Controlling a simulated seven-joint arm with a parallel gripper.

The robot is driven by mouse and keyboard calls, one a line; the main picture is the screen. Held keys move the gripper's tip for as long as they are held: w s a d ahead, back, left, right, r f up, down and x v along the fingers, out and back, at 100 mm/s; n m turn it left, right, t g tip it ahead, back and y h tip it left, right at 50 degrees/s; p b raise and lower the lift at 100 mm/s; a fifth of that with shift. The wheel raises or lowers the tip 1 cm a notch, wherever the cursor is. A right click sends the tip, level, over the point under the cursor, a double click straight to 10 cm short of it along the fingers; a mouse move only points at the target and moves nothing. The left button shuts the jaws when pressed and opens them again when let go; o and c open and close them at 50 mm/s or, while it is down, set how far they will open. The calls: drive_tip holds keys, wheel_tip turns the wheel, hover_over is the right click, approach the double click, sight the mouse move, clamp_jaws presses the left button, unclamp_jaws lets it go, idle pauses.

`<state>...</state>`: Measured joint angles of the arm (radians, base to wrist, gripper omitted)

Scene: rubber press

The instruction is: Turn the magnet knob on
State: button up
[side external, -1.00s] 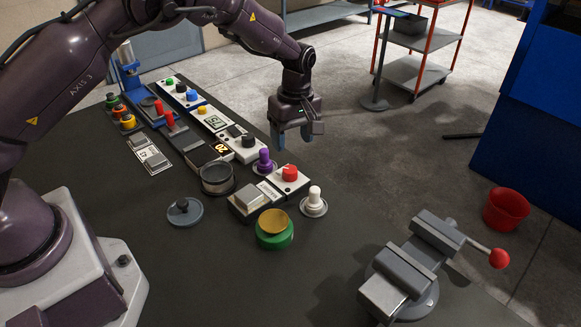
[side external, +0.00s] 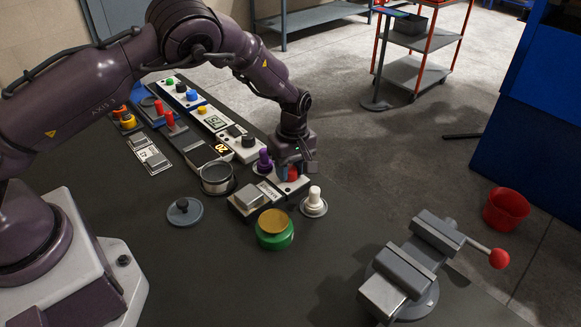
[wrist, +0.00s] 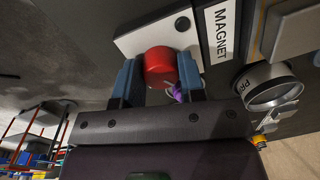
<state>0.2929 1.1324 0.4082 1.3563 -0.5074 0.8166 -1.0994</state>
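In the side view the knob (side external: 292,174) is partly hidden by my gripper (side external: 292,168). In the wrist view my gripper (wrist: 160,72) has one blue finger on each side of the knob, with the fingertips at its level. The fingers look very close to the knob's sides. I cannot tell whether they press on it.
A purple knob (side external: 264,160) stands just left of my gripper, and a white knob (side external: 314,197) in front right. A vise (side external: 410,265) stands at right.

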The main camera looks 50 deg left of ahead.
drive_tip(key=shift+c, duration=1.4)
drive_tip(key=shift+m, duration=0.3)
drive_tip(key=m, duration=0.7)
drive_tip(key=shift+m, duration=0.4)
drive_tip(key=m, duration=0.4)
drive_tip(key=shift+s+m, duration=0.1)
drive_tip(key=shift+m, duration=0.2)
drive_tip(key=shift+m+t, duration=0.3)
drive_tip(key=shift+m, duration=2.2)
drive_tip(key=o, duration=0.9)
